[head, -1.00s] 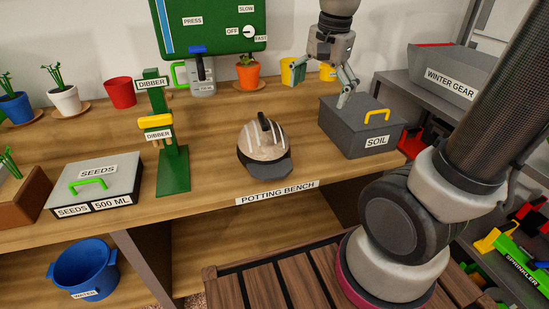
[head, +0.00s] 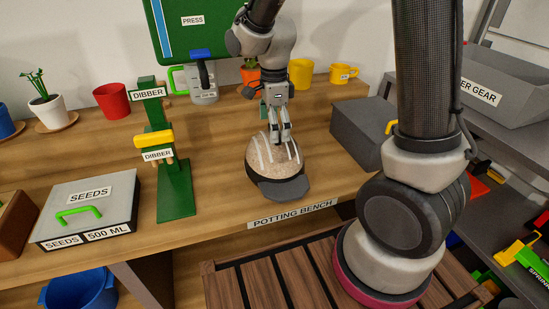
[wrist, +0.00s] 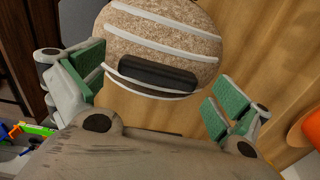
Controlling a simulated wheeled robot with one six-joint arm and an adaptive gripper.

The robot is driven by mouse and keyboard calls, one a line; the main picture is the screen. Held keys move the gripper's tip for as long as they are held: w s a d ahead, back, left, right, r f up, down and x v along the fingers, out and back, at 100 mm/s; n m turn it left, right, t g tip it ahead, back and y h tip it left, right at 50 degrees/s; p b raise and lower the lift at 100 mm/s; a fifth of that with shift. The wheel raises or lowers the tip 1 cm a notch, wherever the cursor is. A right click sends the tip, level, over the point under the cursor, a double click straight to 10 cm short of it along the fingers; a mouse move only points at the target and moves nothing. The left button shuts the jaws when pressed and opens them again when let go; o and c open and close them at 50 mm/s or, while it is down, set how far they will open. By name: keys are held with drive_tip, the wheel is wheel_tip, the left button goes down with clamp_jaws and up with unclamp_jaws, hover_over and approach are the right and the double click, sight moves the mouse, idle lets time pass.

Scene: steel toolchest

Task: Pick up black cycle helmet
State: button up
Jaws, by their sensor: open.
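The cycle helmet (head: 277,172) stands on the potting bench near its front edge. It has a tan speckled dome with white stripes, a dark rim and a dark peak towards the front. In the wrist view its dome (wrist: 160,40) and a black bar-shaped handle (wrist: 150,74) lie between the fingers. My gripper (head: 279,135) is at the top of the helmet, pointing down, and hides the handle in the head view. In the wrist view my gripper (wrist: 155,86) is open, its green pads apart on either side of the handle and not touching it.
A green dibber stand (head: 174,188) and a grey seeds box (head: 112,208) are to the left. A grey soil box (head: 358,130) is to the right. Behind are a grey can (head: 204,90), an orange pot (head: 250,75) and yellow cups. Bare bench lies around the helmet.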

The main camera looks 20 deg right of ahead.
drive_tip(key=c, duration=1.5)
drive_tip(key=shift+c, duration=0.2)
